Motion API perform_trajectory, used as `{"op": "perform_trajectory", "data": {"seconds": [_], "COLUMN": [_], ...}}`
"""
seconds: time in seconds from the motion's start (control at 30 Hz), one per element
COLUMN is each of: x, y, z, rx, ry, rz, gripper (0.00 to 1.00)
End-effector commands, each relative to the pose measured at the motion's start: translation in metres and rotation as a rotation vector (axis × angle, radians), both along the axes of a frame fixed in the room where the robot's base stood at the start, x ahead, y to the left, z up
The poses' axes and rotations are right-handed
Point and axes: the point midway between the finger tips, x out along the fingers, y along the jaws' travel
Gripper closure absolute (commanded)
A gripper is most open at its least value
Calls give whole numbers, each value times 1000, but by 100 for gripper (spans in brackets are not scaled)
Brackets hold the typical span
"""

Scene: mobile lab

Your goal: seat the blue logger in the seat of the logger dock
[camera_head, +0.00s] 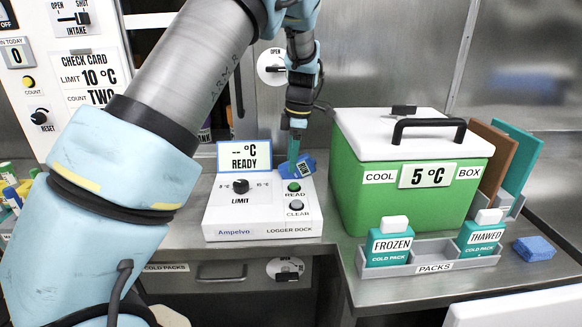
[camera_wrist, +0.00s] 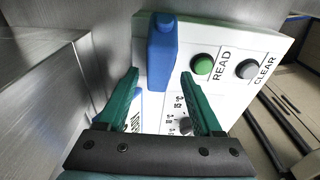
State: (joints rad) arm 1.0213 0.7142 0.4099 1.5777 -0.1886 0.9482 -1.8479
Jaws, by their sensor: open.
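The blue logger (camera_head: 307,167) is at the back right of the white logger dock (camera_head: 222,218), above the green READ button, and looks tilted in the head view. In the wrist view the logger (camera_wrist: 162,55) stands up from the dock panel, just beyond the fingertips. Whether it is fully in the seat I cannot tell; the seat is hidden. My gripper (camera_head: 294,150) is over the dock beside the logger. In the wrist view its teal fingers (camera_wrist: 160,76) are open and apart, with nothing held between them. The dock display reads "-- °C READY".
The green cool box (camera_head: 375,195), showing 5 °C, stands right of the dock. In front of it a grey rack (camera_head: 437,267) holds the FROZEN (camera_head: 389,245) and THAWED (camera_head: 481,235) packs. A blue block (camera_head: 534,248) lies at the right. Check-card panel (camera_head: 90,75) stands left.

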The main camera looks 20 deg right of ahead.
Motion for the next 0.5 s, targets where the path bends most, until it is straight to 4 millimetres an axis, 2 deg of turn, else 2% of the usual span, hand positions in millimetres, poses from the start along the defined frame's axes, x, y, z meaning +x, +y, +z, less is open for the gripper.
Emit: {"op": "perform_trajectory", "data": {"seconds": [0.3, 0.47, 0.5], "x": [-2, -3, -3], "y": [-9, -11, -11], "z": [65, 85, 88], "rx": [-3, -2, -2], "ry": [-2, -1, -1], "rz": [-1, -1, -1], "gripper": [33, 33, 30]}}
